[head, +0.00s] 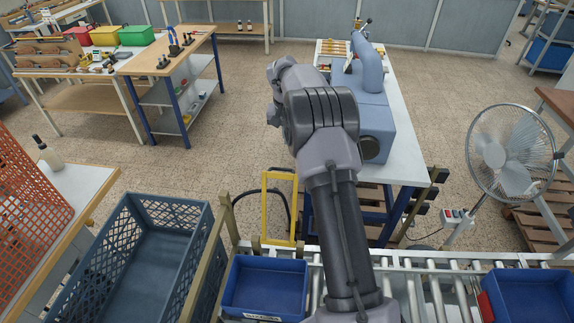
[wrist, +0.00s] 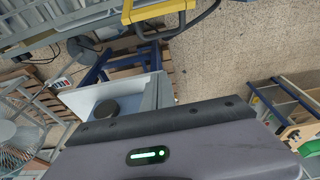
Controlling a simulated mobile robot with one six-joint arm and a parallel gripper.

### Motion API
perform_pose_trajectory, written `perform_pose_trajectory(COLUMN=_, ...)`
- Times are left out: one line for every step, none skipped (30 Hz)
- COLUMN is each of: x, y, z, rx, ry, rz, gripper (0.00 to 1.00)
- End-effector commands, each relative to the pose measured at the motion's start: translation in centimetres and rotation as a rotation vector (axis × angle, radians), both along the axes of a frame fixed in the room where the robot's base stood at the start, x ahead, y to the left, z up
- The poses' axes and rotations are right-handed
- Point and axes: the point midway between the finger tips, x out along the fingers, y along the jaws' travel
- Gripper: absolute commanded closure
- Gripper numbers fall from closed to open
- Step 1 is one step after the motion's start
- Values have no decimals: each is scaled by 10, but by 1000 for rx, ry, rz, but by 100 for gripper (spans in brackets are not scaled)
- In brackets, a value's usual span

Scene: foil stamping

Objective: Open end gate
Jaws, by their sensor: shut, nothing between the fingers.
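The yellow gate frame (head: 280,209) stands upright at the back edge of the roller conveyor (head: 435,285), near its left end. It also shows as a yellow bar (wrist: 158,9) at the top of the wrist view. My gripper (head: 277,92) is in the air beyond the gate, at the far end of my raised arm, apart from the gate. Its grey housing (wrist: 185,150) with a dark strip fills the bottom of the wrist view. It is shut and empty; its fingertips are not clearly visible. My arm covers part of the conveyor.
A blue-grey machine (head: 362,105) on a white table (head: 403,140) stands close to the right of my arm. A blue bin (head: 265,287) sits on the conveyor. A slatted crate (head: 150,255) is at left, a fan (head: 512,155) at right. Floor left of the machine is clear.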

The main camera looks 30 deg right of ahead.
Motion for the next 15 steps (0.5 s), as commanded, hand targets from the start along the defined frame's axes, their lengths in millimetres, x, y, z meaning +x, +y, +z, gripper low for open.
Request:
perform_pose_trajectory(x=0, y=0, z=-1, rx=1, ry=-7, rz=-19, gripper=100)
perform_pose_trajectory(x=1, y=-1, z=-2, rx=2, ry=-9, rz=-27, gripper=100)
perform_pose_trajectory(x=1, y=-1, z=-6, rx=2, ry=-10, rz=-31, gripper=100)
perform_pose_trajectory(x=2, y=-2, z=-10, rx=3, ry=-9, rz=-31, gripper=100)
perform_pose_trajectory(x=3, y=-2, z=-14, rx=2, ry=-10, rz=-30, gripper=100)
perform_pose_trajectory(x=4, y=-3, z=-22, rx=3, ry=-8, rz=-30, gripper=100)
perform_pose_trajectory(x=5, y=-4, z=-28, rx=3, ry=-8, rz=-29, gripper=100)
perform_pose_trajectory(x=6, y=-5, z=-34, rx=3, ry=-9, rz=-29, gripper=100)
perform_pose_trajectory(x=8, y=-6, z=-43, rx=3, ry=-8, rz=-29, gripper=100)
perform_pose_trajectory(x=9, y=-7, z=-50, rx=3, ry=-8, rz=-29, gripper=100)
perform_pose_trajectory(x=10, y=-8, z=-56, rx=2, ry=-7, rz=-29, gripper=100)
perform_pose_trajectory(x=12, y=-9, z=-65, rx=3, ry=-8, rz=-29, gripper=100)
perform_pose_trajectory(x=12, y=-10, z=-71, rx=2, ry=-7, rz=-29, gripper=100)
perform_pose_trajectory(x=13, y=-11, z=-78, rx=2, ry=-7, rz=-28, gripper=100)
perform_pose_trajectory(x=15, y=-13, z=-86, rx=2, ry=-8, rz=-28, gripper=100)
